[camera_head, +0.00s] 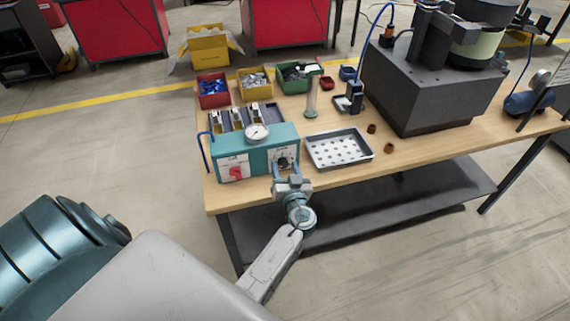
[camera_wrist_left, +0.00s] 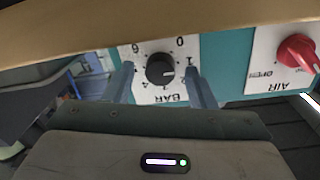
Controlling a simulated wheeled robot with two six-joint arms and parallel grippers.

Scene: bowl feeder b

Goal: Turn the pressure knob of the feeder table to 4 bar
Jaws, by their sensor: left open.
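The pressure knob (camera_head: 283,162) is a black dial on a white plate at the right of the teal control box (camera_head: 258,158) on the table's front edge. In the left wrist view, which shows the panel upside down, the knob (camera_wrist_left: 160,68) has a white mark pointing to the picture's right, near a low number of the scale. My left gripper (camera_head: 287,175) is open, with one finger on each side of the knob; I cannot tell whether they touch it. A round pressure gauge (camera_head: 256,132) sits on top of the box; its reading is too small. My right gripper is not in view.
A red air knob (camera_head: 237,172) is left of the pressure knob and also shows in the left wrist view (camera_wrist_left: 297,52). A perforated tray (camera_head: 338,149) stands right of the box. Several part bins and the large dark feeder base (camera_head: 425,85) stand behind.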

